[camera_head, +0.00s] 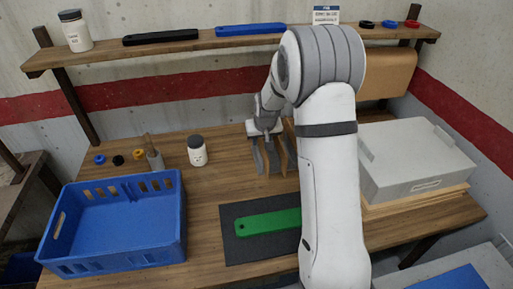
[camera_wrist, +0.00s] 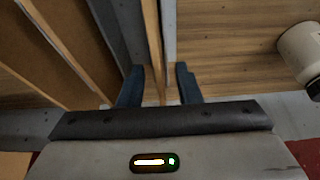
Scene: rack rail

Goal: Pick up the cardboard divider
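The cardboard divider (camera_wrist: 154,45) shows in the wrist view as a thin tan upright edge. My gripper (camera_wrist: 157,78) is open, with one dark blue-grey finger on each side of this edge and a visible gap to each finger. In the head view, my gripper (camera_head: 266,160) points down at the back middle of the table. Brown cardboard (camera_head: 286,157) shows just right of its fingers there, partly hidden by my arm. I cannot tell in the head view which piece is between the fingers.
More tan edges (camera_wrist: 55,42) stand left of the fingers. A white jar (camera_head: 197,151) stands left of my gripper. A blue crate (camera_head: 178,246), a green bar (camera_head: 267,222) on a dark mat (camera_head: 232,250) and a grey box (camera_head: 425,184) are nearby. A shelf (camera_head: 185,46) runs behind.

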